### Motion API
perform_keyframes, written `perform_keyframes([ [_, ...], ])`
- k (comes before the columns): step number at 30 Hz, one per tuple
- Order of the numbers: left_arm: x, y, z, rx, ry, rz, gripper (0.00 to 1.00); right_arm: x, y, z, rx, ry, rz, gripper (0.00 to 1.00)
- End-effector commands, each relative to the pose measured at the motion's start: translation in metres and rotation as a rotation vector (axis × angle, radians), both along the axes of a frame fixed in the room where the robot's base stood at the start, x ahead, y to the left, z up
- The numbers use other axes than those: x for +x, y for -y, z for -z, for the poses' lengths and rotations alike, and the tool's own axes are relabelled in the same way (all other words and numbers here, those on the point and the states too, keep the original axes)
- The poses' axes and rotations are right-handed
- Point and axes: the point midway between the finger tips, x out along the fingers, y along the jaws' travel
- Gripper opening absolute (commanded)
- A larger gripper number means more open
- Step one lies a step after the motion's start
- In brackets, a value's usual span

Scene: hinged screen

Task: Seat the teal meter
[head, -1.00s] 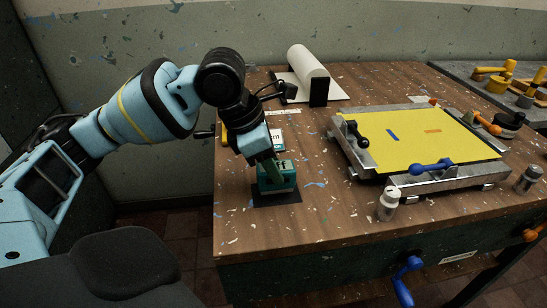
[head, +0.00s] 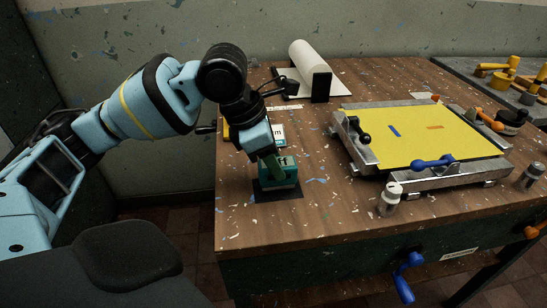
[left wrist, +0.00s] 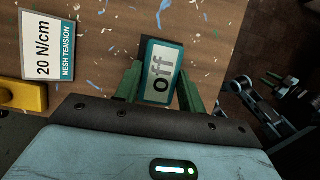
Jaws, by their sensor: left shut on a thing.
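The teal meter (head: 285,174) is a small block with a pale display face reading "off". In the head view it is at the dark square pad (head: 290,194) on the left front part of the wooden table. Whether it rests on the pad or hovers just above it I cannot tell. My left gripper (head: 271,168) comes down from above and is shut on the meter. In the left wrist view the meter (left wrist: 162,58) sits between the green fingers (left wrist: 158,88), with part of the dark pad showing beyond it.
A "20 N/cm mesh tension" card (left wrist: 47,45) lies beside a yellow piece (left wrist: 22,97). A yellow screen (head: 420,135) in a metal frame stands to the right, with a small grey-white jar (head: 390,199) before it. A paper roll (head: 310,62) stands behind. Table between pad and frame is clear.

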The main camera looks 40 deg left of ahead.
Motion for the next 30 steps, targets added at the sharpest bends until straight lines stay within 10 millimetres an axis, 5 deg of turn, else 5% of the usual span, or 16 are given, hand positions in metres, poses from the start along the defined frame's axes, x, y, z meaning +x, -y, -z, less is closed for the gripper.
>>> perform_keyframes([
  [26, 0.000, 0.000, 0.014, -0.001, 0.001, 0.000, 0.13, -0.002, -0.001, 0.007, 0.002, -0.004, 0.002, 0.36],
  [27, 0.000, 0.000, 0.014, -0.001, 0.001, 0.000, 0.41, -0.002, -0.001, 0.007, 0.002, -0.004, 0.003, 0.36],
  [30, 0.000, 0.000, 0.014, 0.000, 0.000, 0.000, 0.54, -0.002, -0.001, 0.007, 0.002, -0.004, 0.003, 0.36],
])
